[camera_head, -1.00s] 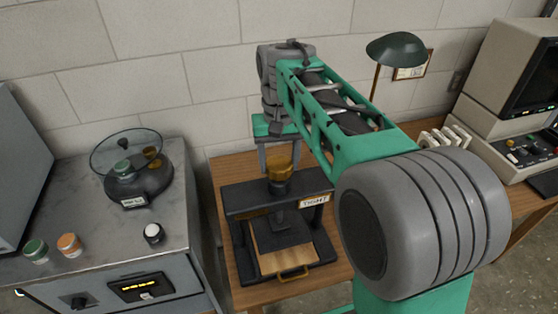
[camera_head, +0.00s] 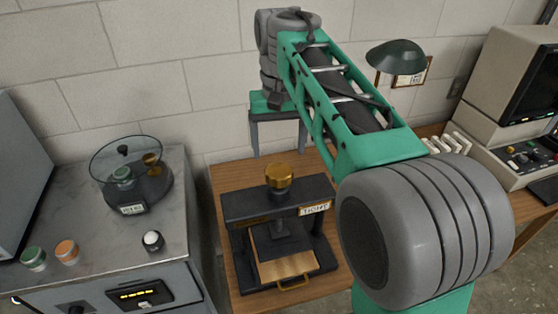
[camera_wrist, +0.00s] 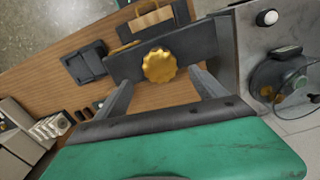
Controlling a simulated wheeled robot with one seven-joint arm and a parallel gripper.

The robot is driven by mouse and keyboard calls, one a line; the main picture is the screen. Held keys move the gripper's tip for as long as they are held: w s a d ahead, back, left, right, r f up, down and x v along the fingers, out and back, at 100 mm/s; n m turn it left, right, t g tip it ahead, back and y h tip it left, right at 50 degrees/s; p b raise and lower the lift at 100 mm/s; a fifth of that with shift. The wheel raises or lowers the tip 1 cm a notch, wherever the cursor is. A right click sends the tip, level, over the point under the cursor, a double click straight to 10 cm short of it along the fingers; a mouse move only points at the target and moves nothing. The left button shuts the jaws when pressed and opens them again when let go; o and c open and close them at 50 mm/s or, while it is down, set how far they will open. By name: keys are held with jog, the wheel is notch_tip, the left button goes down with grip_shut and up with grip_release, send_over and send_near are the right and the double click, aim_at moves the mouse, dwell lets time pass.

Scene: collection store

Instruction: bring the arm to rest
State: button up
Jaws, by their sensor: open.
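My gripper (camera_head: 278,135) is open and empty, pointing down above the back of the wooden table (camera_head: 237,272). Its two grey fingers also show in the wrist view (camera_wrist: 160,88), apart, with the brass knob (camera_wrist: 159,65) of the press seen between and beyond them. In the head view the press (camera_head: 235,203) is a black frame with the brass knob (camera_head: 279,177) on top and a label on its crossbar. The fingers are above and behind the knob, with a visible gap. My green and grey arm crosses the right half of the head view.
A desk lamp (camera_head: 395,56) and a computer (camera_head: 505,75) stand at right. A block wall is close behind.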

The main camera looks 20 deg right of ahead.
jog(key=shift+r, duration=0.4)
jog(key=shift+s, duration=0.1)
jog(key=s+f+n+t, duration=0.1)
jog(key=s+f+t, duration=0.2)
jog(key=s+f, duration=0.9)
notch_tip(320, 180, down, 3)
jog(key=shift+s+n+t, duration=0.3)
jog(key=shift+n, duration=0.1)
jog(key=shift+a, duration=0.1)
jog(key=shift+c, duration=0.5)
